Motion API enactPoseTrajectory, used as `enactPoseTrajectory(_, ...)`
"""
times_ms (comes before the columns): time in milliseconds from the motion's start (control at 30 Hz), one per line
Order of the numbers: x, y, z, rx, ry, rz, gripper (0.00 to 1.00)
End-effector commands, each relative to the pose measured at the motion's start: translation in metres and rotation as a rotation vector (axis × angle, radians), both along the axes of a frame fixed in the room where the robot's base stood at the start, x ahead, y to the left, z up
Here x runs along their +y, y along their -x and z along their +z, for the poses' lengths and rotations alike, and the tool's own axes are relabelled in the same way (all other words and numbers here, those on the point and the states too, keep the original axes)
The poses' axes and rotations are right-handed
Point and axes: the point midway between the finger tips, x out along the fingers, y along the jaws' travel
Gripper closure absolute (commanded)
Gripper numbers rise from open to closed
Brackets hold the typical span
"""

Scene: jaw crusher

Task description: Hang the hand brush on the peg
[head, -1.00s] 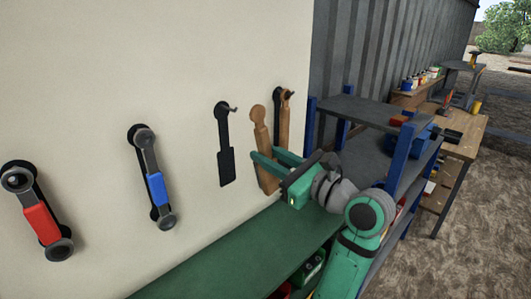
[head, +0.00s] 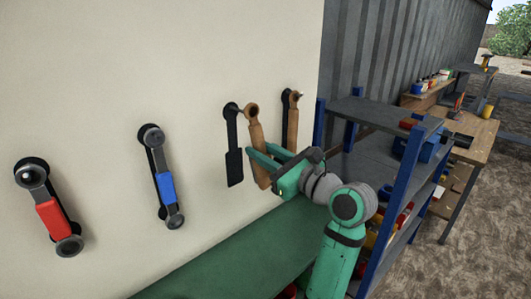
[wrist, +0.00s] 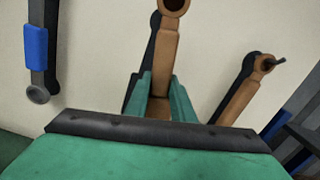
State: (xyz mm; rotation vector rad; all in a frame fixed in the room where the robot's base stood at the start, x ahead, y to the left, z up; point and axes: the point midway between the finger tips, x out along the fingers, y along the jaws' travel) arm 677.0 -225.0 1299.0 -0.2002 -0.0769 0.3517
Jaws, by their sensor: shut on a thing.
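My gripper (head: 261,161) is shut on a wooden hand brush (head: 256,138). The brush is upright, with the ring at its top beside the peg (head: 235,109). The peg stands out from the wall over a black brush-shaped outline (head: 234,165), left of and behind the brush. The head view does not show clearly whether the peg tip is inside the ring. In the wrist view the held brush (wrist: 163,60) rises from between my fingers (wrist: 160,104), its ring near the top edge. No peg shows in that ring, and the outline is partly hidden behind the brush.
A similar wooden tool (head: 292,125) hangs on a peg close to the right. Wrenches with blue (head: 166,187) and red (head: 50,217) grips hang to the left. A green bench top (head: 215,255) lies below, and a blue-framed shelf (head: 375,112) stands at right.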

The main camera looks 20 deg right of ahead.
Motion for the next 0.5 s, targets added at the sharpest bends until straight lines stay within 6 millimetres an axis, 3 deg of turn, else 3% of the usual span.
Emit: enactPoseTrajectory(500,0.009,-0.025,-0.001,-0.001,0.0,0.0,1.0)
